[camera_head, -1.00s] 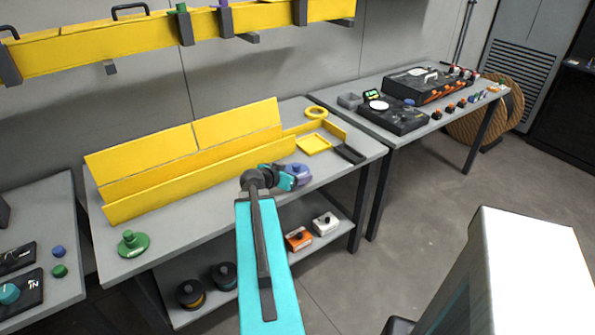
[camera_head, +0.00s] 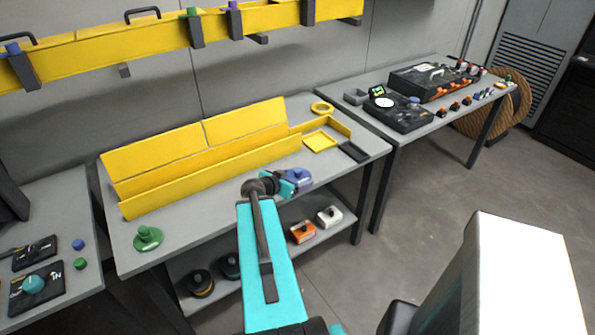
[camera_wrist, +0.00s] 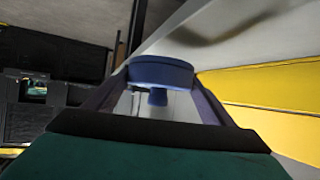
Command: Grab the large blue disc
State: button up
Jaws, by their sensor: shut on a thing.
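The large blue disc (camera_head: 299,177) looks purple-blue in the head view, at the end of my arm near the front edge of the middle table. In the wrist view it is a dark blue round disc (camera_wrist: 160,71) with a small knob (camera_wrist: 158,97) facing my gripper. My gripper (camera_head: 291,183) is shut on the disc, with one finger at each side of it in the wrist view. Whether the disc is clear of the tabletop is hard to tell. My arm hides part of the table's front edge.
A long yellow holder (camera_head: 205,160) fills the table's back. A yellow rail (camera_head: 180,38) hangs above. A table with devices (camera_head: 398,113) stands right.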

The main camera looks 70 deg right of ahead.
jog(key=shift+s+a+r+p, duration=0.15)
jog(key=shift+a+r+p, duration=0.3)
jog(key=shift+p, duration=1.1)
jog(key=shift+a+f+p, duration=0.2)
jog(key=shift+p, duration=0.1)
jog(key=shift+a+f+p, duration=0.15)
jog(key=shift+a+p, duration=0.1)
jog(key=shift+p, duration=0.3)
